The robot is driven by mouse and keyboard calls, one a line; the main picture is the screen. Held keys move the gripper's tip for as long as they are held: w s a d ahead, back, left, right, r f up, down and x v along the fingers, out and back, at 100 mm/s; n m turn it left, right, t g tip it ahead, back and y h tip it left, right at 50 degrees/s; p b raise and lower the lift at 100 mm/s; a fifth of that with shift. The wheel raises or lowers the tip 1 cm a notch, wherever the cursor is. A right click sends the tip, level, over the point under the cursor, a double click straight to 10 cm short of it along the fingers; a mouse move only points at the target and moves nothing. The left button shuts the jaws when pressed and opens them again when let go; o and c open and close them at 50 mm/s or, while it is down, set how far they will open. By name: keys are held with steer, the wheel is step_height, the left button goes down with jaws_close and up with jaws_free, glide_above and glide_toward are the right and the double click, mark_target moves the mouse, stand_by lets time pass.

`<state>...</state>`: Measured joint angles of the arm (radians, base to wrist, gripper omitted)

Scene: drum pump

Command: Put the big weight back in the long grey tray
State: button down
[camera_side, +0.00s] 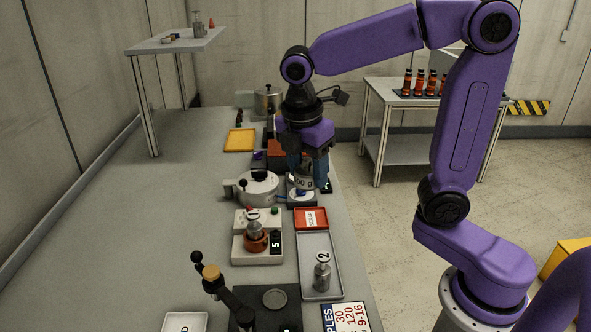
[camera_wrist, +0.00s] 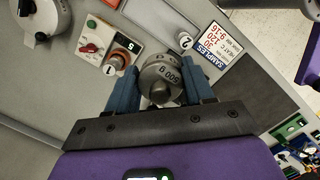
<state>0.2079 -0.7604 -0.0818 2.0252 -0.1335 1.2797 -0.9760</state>
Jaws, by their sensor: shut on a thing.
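My gripper (camera_side: 306,165) is shut on the big weight (camera_side: 302,183), a steel cylinder marked 500 g. In the wrist view the weight (camera_wrist: 160,78) sits between the two blue fingers, its knob toward the camera. In the side view the fingers hide part of it, and I cannot tell whether its bottom touches the blue-and-grey thing below. The long grey tray (camera_side: 316,248) lies nearer the side camera, beyond the red tray. A smaller steel weight marked 2 (camera_side: 322,272) stands in its near half; it also shows in the wrist view (camera_wrist: 184,41).
A red tray (camera_side: 311,218) lies between my gripper and the grey tray. Left of these are a white round pot (camera_side: 258,188) and a device (camera_side: 257,248) with a weight marked 1. A dark lever (camera_side: 225,290) and samples sign (camera_side: 345,317) are nearby.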

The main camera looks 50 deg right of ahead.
mark_target(310, 159)
steer(key=shift+s+r, duration=0.15)
steer(key=shift+r, duration=1.45)
steer(key=shift+w+d+f, duration=0.8)
steer(key=shift+d+f, duration=0.75)
steer(key=shift+f, duration=2.5)
steer(key=shift+w+d+f, duration=0.8)
steer(key=shift+d+f, duration=0.8)
steer(key=shift+f, duration=2.45)
steer(key=shift+w+d+f, duration=0.8)
steer(key=shift+d+f, duration=0.75)
steer(key=shift+f, duration=2.5)
steer(key=shift+f, duration=2.05)
steer(key=shift+c, duration=1.8)
jaws_free()
steer(key=shift+o, duration=0.3)
steer(key=shift+w, duration=0.1)
